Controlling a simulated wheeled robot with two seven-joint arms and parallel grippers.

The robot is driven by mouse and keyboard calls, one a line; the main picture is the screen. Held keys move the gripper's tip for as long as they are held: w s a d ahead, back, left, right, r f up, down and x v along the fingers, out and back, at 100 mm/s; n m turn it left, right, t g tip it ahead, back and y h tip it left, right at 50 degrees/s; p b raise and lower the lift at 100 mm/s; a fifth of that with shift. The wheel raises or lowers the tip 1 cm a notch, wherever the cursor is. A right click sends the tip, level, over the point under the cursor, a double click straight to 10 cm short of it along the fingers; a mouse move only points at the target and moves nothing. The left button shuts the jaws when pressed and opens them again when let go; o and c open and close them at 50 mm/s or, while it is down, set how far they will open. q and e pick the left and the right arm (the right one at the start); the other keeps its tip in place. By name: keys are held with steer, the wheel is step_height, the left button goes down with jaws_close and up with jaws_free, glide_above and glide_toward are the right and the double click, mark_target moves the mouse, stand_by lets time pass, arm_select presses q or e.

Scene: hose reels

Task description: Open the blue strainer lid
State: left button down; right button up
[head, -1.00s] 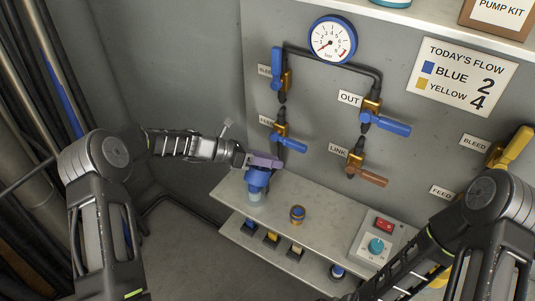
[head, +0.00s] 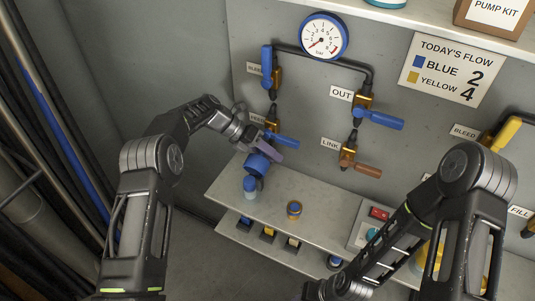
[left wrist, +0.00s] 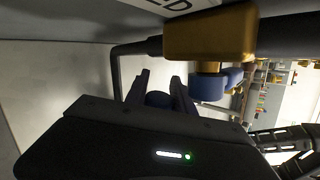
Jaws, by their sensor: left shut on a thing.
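My left gripper (head: 263,148) is shut on the blue lid (head: 258,164), which is tilted. The lid is above and slightly right of the strainer body (head: 250,189), which has a blue upper part and a pale clear lower part and stands at the shelf's left end. I cannot tell whether lid and body still touch. In the left wrist view the fingers (left wrist: 160,88) are either side of a dark blue round part of the lid (left wrist: 158,99). My right arm is at the lower right of the head view; its fingers are out of frame.
The blue feed valve handle (head: 283,140) is close beside my left gripper. A small orange and blue fitting (head: 294,210) stands on the grey shelf (head: 270,203). A control box (head: 368,232) stands further right. The gauge (head: 324,36) is above on the wall.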

stand_by(0.3)
arm_select(q)
steer(key=c, duration=1.1)
jaws_free()
steer(key=b+v, duration=0.1)
steer(key=v, duration=0.6)
steer(key=shift+a+r, duration=0.25)
steer(key=shift+a, duration=0.05)
